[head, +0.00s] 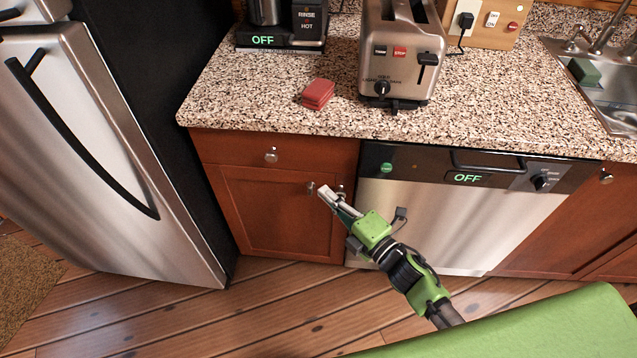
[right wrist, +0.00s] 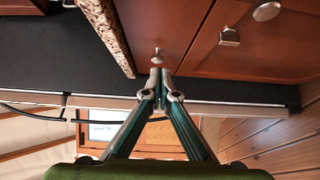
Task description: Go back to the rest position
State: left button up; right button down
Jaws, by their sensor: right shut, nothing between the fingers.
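My right gripper (head: 325,193) is in front of the red-brown lower cabinet (head: 268,205), left of the dishwasher (head: 450,215). In the right wrist view my right gripper (right wrist: 161,75) has its fingertips together with nothing between them. Its green arm reaches in from the lower right in the head view. I cannot tell whether the fingertips touch the cabinet door. My left gripper is not in view.
A granite counter (head: 230,110) carries a toaster (head: 397,50), a red block-like item (head: 318,93) and a coffee maker (head: 262,42). A sink (head: 622,118) is at right. A steel fridge (head: 120,160) stands at left. The wooden floor (head: 270,310) in front of the cabinet is clear.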

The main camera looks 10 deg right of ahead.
jog(key=s+d+f+m+g+h, duration=0.2)
jog(key=s+d+f+m, duration=0.15)
jog(key=f, duration=0.65)
jog(key=s+d+f+m+g+h, duration=0.2)
jog(key=s+f+m, duration=0.25)
jog(key=f, duration=0.55)
jog(key=s+d+f+m+g+h, duration=0.25)
jog(key=s+f+m, duration=0.2)
jog(key=f, duration=0.55)
jog(key=s+d+f+m+g, duration=0.1)
jog(key=s+f, duration=0.4)
jog(key=s, duration=0.6)
jog(key=s+f+m+g+h, duration=0.1)
jog(key=s+f+m+g, duration=0.3)
jog(key=s, duration=0.7)
jog(key=s+d+f+m+g, duration=0.1)
jog(key=s+f+m+g, duration=0.2)
jog(key=s+f, duration=0.5)
jog(key=s, duration=0.2)
jog(key=shift+s+d+f+h, duration=0.15)
jog(key=shift+s+d+h, duration=0.2)
jog(key=shift+s, duration=0.05)
jog(key=shift+m+g, duration=0.25)
